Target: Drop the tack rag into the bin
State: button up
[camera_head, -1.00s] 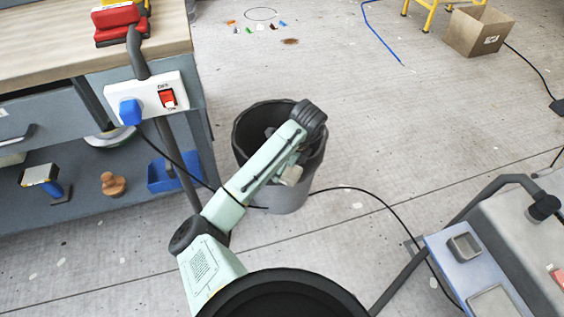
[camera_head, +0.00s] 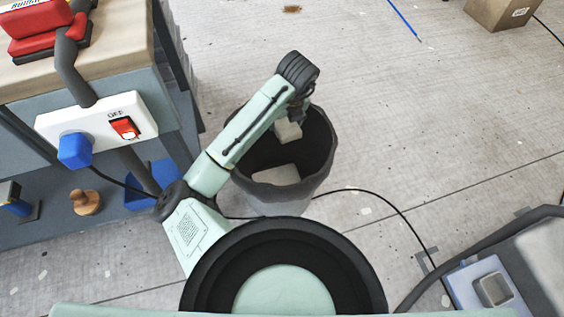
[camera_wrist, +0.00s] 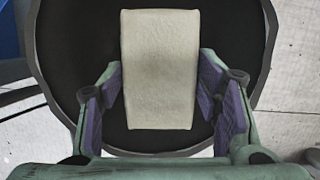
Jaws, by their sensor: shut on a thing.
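The tack rag (camera_wrist: 160,70) is a cream, block-like pad. In the wrist view my gripper (camera_wrist: 160,92) has a purple-padded finger on each side of it and is shut on it. In the head view the rag (camera_head: 288,131) hangs below my gripper (camera_head: 297,112), over the mouth of the bin (camera_head: 262,194). The bin is grey with a dark inside and an uneven rim. Its rim (camera_wrist: 262,60) surrounds the rag in the wrist view. Another pale piece (camera_head: 277,178) shows inside the bin, lower down. My arm covers part of the bin's left side.
A workbench (camera_head: 130,55) with a power strip (camera_head: 97,122) stands at the left. A black cable (camera_head: 385,210) runs over the floor right of the bin. A grey-blue machine (camera_head: 540,255) stands at the lower right. A cardboard box (camera_head: 500,12) is far right.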

notch_tip(320, 180, down, 6)
jog(key=b, duration=0.4)
jog(key=shift+r, duration=0.1)
jog(key=o, duration=1.1)
jog(key=v, duration=1.2)
